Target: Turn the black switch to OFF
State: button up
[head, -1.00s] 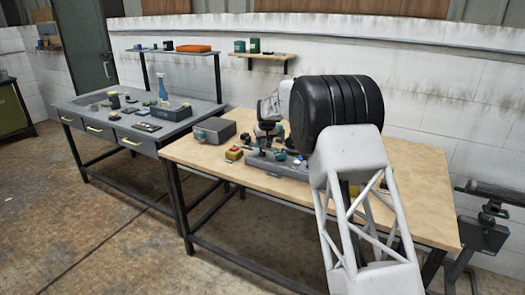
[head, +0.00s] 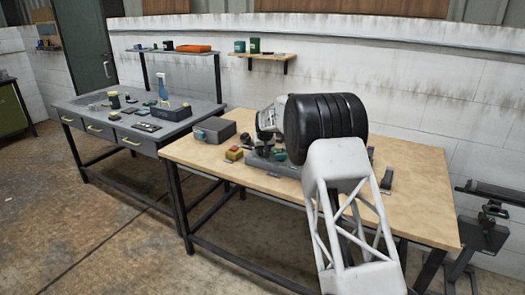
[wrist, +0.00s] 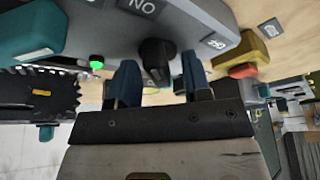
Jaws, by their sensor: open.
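The black switch (wrist: 157,58) is a knob on the sloped face of a grey machine (wrist: 190,20). In the wrist view the picture is upside down, and an ON label (wrist: 142,6) sits by the knob. A green light (wrist: 97,62) glows beside it. My gripper (wrist: 160,80) is open, its two blue fingers on either side of the knob. I cannot tell whether they touch it. In the head view the machine (head: 257,160) is on the wooden table, mostly behind my arm; the switch cannot be made out there.
A toothed dark part (wrist: 35,95) and a teal part (wrist: 35,30) are beside the switch. The table's right side is largely clear.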

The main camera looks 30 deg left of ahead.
grip_shut()
jog(key=shift+m, duration=0.3)
jog(key=m, duration=0.2)
jog(key=m+t+h, duration=0.1)
jog(key=m, duration=0.1)
jog(key=shift+a+h, duration=0.1)
jog(key=shift+h, duration=0.2)
jog(key=m+h, duration=0.1)
jog(key=m, duration=0.3)
jog(key=shift+m+h, duration=0.3)
jog(key=shift+h, duration=0.1)
jog(key=m+h, duration=0.1)
jog(key=m, duration=0.1)
jog(key=m+h, duration=0.1)
jog(key=m, duration=0.2)
jog(key=shift+a, duration=0.1)
jog(key=shift+m+g+h, duration=0.5)
jog(key=shift+m, duration=1.4)
